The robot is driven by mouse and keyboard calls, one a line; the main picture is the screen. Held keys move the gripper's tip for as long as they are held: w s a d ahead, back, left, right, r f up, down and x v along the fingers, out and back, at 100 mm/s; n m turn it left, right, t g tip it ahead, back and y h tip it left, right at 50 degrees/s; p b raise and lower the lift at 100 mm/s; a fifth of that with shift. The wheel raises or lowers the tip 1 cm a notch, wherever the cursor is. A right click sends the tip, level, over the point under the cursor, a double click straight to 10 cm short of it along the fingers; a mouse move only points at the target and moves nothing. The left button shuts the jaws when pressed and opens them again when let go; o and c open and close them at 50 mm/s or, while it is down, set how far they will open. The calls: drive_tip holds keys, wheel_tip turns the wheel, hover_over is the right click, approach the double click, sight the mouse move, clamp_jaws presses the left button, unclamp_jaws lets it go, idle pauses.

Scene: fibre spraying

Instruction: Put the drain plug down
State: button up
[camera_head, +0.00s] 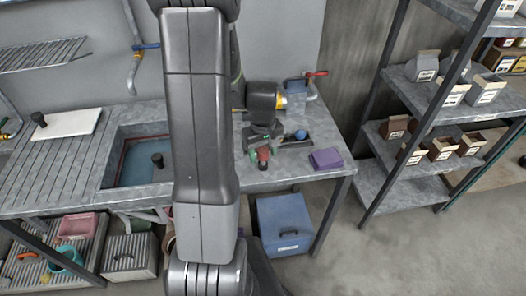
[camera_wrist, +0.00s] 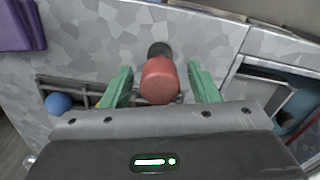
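A red cylinder with a dark end (camera_wrist: 160,82), which looks like the drain plug, is at the right part of the counter in the head view (camera_head: 263,154). My gripper (camera_wrist: 160,73) has two green fingers, one on each side of the red cylinder. A gap shows on both sides, so the fingers are apart from it and the gripper is open. In the head view my gripper (camera_head: 264,151) is low over the counter. I cannot tell whether the dark end touches the counter.
The counter (camera_head: 318,176) holds a purple block (camera_head: 326,158) and a recessed tray with a blue ball (camera_head: 301,135). A sink (camera_head: 125,172) with a black cylinder (camera_head: 157,160) is left of my arm. Another black cylinder (camera_head: 39,118) stands on a white board (camera_head: 68,124).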

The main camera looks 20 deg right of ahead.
drive_tip(key=shift+r, duration=0.1)
wheel_tip(320, 180, up, 12)
idle(0.7)
idle(1.3)
